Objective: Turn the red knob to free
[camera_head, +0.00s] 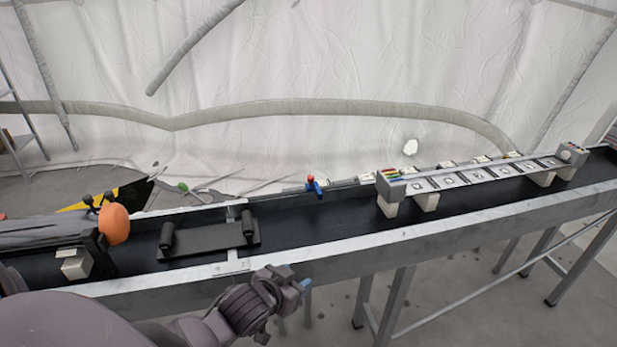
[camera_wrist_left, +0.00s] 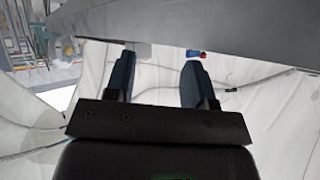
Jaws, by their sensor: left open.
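The small red knob (camera_head: 310,178) sits on top of a blue valve-like fitting (camera_head: 315,188) at the far rail of the conveyor. Its exact angle is too small to tell. A bit of red and blue (camera_wrist_left: 195,54) also shows in the left wrist view, just past one fingertip and at the conveyor's edge. My left gripper (camera_head: 304,284) is in front of the near rail, low and apart from the knob, with the conveyor between them. In the left wrist view its two fingers (camera_wrist_left: 158,78) are spread with nothing between them. My right gripper is not in view.
The black conveyor (camera_head: 345,213) with metal rails runs across the view. A long grey rack with markings (camera_head: 480,177) stands at right. White tent fabric hangs behind.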

